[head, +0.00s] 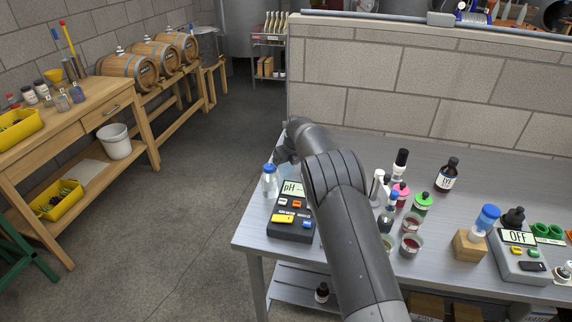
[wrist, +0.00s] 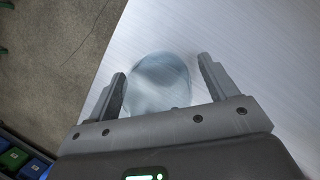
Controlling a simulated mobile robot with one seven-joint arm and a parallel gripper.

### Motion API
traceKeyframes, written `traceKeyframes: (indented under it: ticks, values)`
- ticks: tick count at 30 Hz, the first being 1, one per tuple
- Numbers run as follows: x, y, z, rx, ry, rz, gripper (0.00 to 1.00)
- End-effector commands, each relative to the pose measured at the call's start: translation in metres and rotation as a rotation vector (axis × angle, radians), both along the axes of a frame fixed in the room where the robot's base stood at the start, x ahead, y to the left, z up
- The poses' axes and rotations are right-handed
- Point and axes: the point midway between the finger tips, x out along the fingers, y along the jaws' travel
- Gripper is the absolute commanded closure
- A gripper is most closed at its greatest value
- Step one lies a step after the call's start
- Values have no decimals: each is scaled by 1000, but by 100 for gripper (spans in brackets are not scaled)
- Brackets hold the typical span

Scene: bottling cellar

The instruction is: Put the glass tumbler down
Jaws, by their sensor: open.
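In the wrist view the glass tumbler (wrist: 158,82) is clear and bluish. It appears to stand on the grey metal bench top (wrist: 225,30), close to the bench edge. My gripper (wrist: 162,68) is open, with one finger on each side of the tumbler. A gap shows between the right finger and the glass; the left finger is nearer to it, and I cannot tell whether it touches. In the head view my arm hides the tumbler and most of the gripper.
The pH meter (head: 290,215) and a blue-capped bottle (head: 269,181) stand near the bench's left edge. Several bottles and small glasses, including a green-capped bottle (head: 422,204), stand right of my arm. A block wall (head: 400,90) rises behind the bench. The bench's back left is fairly clear.

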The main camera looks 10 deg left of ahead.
Motion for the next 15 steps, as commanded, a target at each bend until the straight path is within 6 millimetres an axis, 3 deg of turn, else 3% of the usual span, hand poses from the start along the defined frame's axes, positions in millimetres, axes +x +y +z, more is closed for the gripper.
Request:
traceKeyframes:
  ticks: [5, 15]
  values:
    - [-4, -4, 19, 1, -3, 0, 21]
    - [-23, -23, 82, 1, -3, 0, 21]
